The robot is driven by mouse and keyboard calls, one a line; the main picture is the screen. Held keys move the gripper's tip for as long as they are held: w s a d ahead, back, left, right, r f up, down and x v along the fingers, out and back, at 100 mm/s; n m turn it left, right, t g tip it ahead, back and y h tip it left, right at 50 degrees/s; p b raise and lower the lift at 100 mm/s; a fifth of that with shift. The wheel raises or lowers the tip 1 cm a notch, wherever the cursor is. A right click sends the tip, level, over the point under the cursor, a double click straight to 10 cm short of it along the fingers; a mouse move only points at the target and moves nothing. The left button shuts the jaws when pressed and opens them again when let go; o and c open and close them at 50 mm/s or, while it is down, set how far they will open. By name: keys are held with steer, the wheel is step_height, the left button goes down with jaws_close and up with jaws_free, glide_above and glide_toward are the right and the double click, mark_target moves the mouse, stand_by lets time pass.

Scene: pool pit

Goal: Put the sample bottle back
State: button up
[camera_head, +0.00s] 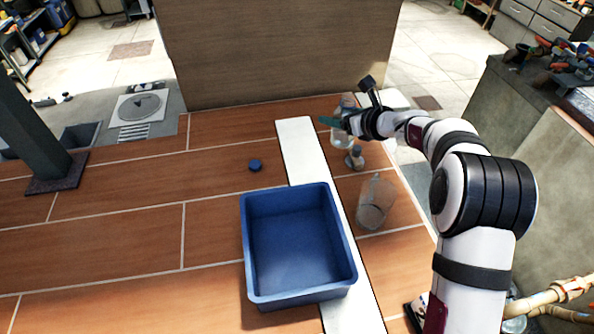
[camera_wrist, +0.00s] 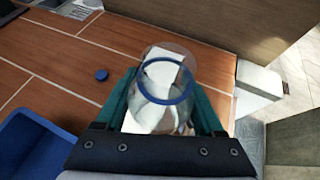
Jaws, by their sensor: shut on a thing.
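A clear bottle (camera_head: 347,103) with a blue ring (camera_wrist: 166,63) around it is between the teal fingers of my gripper (camera_head: 336,122). In the wrist view the bottle (camera_wrist: 163,110) fills the gap between both fingers, and my gripper (camera_wrist: 164,100) is shut on it. The held bottle is over the far right part of the tiled top; I cannot tell whether its base touches anything. A small clear bottle (camera_head: 355,160) stands just in front of my gripper.
An open, empty blue bin (camera_head: 297,245) stands on the tiles, partly over the white strip (camera_head: 298,142). A blue cap (camera_head: 255,165) lies left of the strip and shows in the wrist view (camera_wrist: 102,75). A tan panel (camera_head: 280,55) rises behind.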

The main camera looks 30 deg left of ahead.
mark_target(335, 132)
steer(key=f, duration=0.5)
steer(key=shift+s+a, duration=0.1)
steer(key=shift+a, duration=0.1)
steer(key=shift+s+a+f, duration=0.4)
steer(key=shift+a+f, duration=1.45)
steer(key=shift+s+a+f, duration=0.4)
steer(key=shift+a+f, duration=1.45)
steer(key=shift+a, duration=0.05)
steer(key=shift+s+a+f, duration=0.4)
steer(key=shift+a+f, duration=1.45)
steer(key=shift+f, duration=0.1)
steer(key=o, duration=1.5)
